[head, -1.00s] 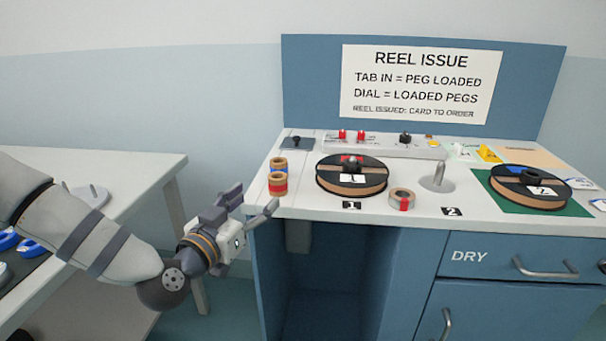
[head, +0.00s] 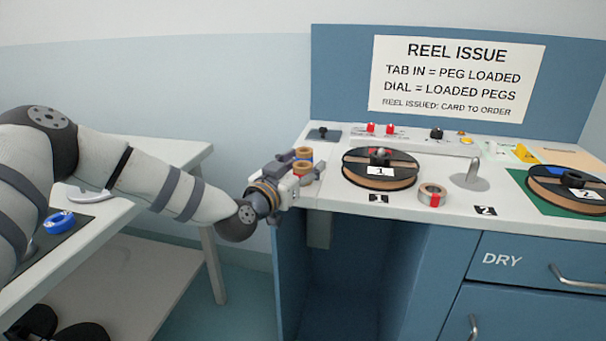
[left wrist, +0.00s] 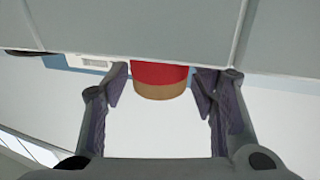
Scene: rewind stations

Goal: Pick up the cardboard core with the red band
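The cardboard core with the red band (head: 301,171) stands at the left end of the reel bench. In the left wrist view it shows between the fingertips as a red band over brown cardboard (left wrist: 160,82); its upper part is cut off by a grey part in front. My left gripper (head: 297,175) is at the core, one finger on each side. The fingers are open, with narrow gaps beside the core. My right gripper is not in view.
A core with a blue band (head: 304,153) stands just behind the red-banded one. A reel (head: 380,175) on peg 1 and a small roll with a red patch (head: 432,195) are to the right. A side table (head: 150,150) is at left.

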